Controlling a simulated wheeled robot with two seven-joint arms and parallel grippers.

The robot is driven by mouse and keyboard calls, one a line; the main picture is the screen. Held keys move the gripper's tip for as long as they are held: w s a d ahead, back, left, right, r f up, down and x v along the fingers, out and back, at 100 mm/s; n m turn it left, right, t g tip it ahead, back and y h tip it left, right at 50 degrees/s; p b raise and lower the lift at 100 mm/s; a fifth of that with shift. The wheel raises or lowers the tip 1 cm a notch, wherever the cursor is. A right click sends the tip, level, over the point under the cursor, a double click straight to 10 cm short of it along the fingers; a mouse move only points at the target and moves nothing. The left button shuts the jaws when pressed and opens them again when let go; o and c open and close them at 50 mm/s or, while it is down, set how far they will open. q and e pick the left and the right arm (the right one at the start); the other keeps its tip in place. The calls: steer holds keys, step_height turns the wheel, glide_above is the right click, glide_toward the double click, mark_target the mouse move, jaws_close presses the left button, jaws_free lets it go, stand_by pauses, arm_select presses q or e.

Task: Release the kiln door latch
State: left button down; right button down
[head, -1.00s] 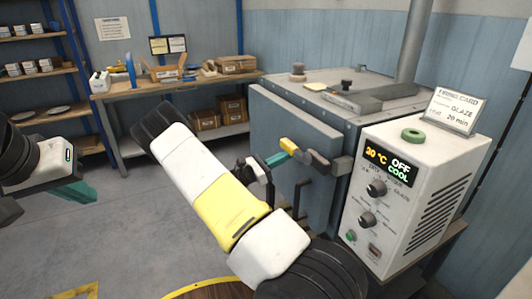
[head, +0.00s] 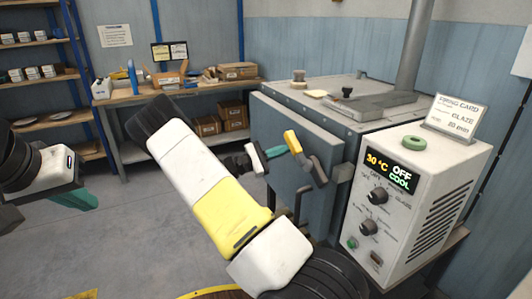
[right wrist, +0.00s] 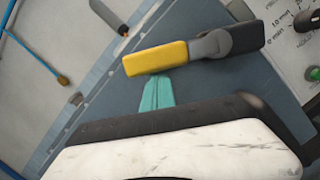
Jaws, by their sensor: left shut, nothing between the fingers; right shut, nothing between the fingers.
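The grey-blue kiln door (head: 280,125) carries a latch with a yellow grip (head: 293,142), a grey pivot and a dark bar (head: 318,172). The latch lies tilted, yellow end up and dark end lower right. In the right wrist view the yellow grip (right wrist: 155,57) is close, with the dark bar (right wrist: 245,38) to its right. My right gripper (head: 275,152) is shut and empty; its teal fingertips (right wrist: 157,94) are at the yellow grip's edge, and I cannot tell whether they touch. My left gripper (head: 78,198) is shut, far left, away from the kiln.
A white control box (head: 415,195) with a display reading OFF and COOL stands right of the door. A green ring (head: 412,143) and a card (head: 455,115) are on it. A workbench (head: 175,92) and shelves (head: 40,80) stand behind.

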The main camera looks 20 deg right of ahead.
mark_target(290, 140)
steer(key=r+m, duration=0.1)
steer(key=m, duration=0.1)
steer(key=s+r+m+g+y, duration=0.1)
steer(key=r+m, duration=0.1)
steer(key=shift+s+r+m, duration=0.1)
steer(key=shift+r+m, duration=0.05)
steer(key=shift+m, duration=0.25)
steer(key=shift+s+r, duration=0.45)
steer(key=shift+r, duration=0.1)
steer(key=shift+d+r, duration=0.1)
